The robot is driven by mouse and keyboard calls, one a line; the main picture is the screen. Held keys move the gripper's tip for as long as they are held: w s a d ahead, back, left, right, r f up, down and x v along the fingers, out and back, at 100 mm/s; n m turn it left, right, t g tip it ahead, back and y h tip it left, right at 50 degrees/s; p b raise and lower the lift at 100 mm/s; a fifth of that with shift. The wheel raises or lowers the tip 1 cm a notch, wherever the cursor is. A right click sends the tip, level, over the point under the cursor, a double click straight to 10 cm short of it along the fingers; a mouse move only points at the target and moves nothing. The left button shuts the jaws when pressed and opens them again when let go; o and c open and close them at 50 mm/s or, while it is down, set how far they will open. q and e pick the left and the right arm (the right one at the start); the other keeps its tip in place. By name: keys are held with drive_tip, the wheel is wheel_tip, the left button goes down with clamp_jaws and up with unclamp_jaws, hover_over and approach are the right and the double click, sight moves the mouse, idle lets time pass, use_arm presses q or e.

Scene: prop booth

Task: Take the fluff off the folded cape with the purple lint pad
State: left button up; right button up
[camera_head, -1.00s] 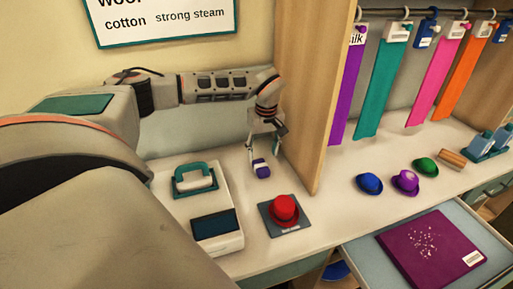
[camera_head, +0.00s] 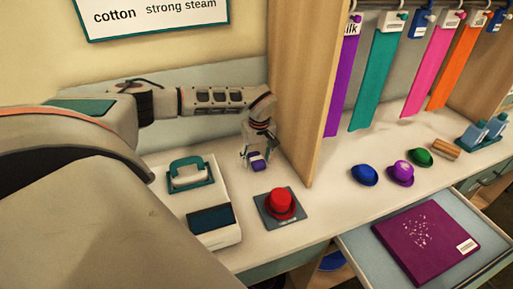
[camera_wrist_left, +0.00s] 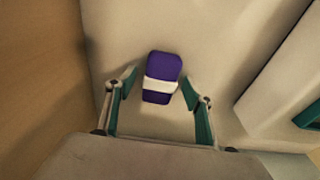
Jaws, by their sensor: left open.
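The purple lint pad (camera_head: 256,161), with a white band, lies on the counter near the wooden partition. My left gripper (camera_head: 250,158) is just above it. In the left wrist view the pad (camera_wrist_left: 164,68) sits ahead of and between the open fingers of my left gripper (camera_wrist_left: 158,88), with a gap on both sides. The folded cape (camera_head: 413,257) is dark purple with a white label and lies in the open drawer (camera_head: 357,249) at the lower right. Pale fluff (camera_head: 418,233) is scattered over its middle. My right gripper is not in view.
The wooden partition (camera_head: 304,90) rises close to the pad.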

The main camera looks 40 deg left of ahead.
sight(257, 158)
use_arm(q)
drive_tip(key=c, duration=1.2)
drive_tip(key=shift+r, duration=0.15)
wheel_tip(257, 158, up, 20)
drive_tip(key=shift+f+p, duration=0.1)
drive_tip(key=shift+p, duration=0.45)
drive_tip(key=shift+o, duration=1.1)
drive_tip(key=shift+c, duration=0.5)
